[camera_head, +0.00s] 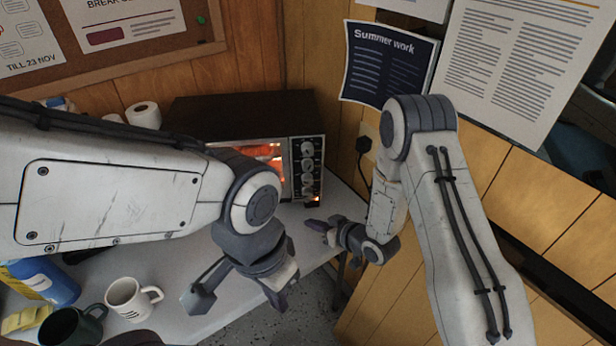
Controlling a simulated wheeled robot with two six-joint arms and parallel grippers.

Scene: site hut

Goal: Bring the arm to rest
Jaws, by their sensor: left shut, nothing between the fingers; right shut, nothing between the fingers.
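My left arm comes in from the left across the table. Its gripper (284,293) is shut and empty, pointing down near the table's front edge, right of the white mug. My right arm comes in from the lower right. Its gripper (316,226) is shut and empty, pointing left over the table's right end, just in front of the toaster oven. The two grippers are apart.
A black toaster oven (307,131) with a glowing inside stands at the back corner. A white mug (125,300), a dark green mug (65,328), a blue bottle (57,285) and a yellow sponge (22,320) are at the lower left. A paper roll (144,115) stands behind my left arm.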

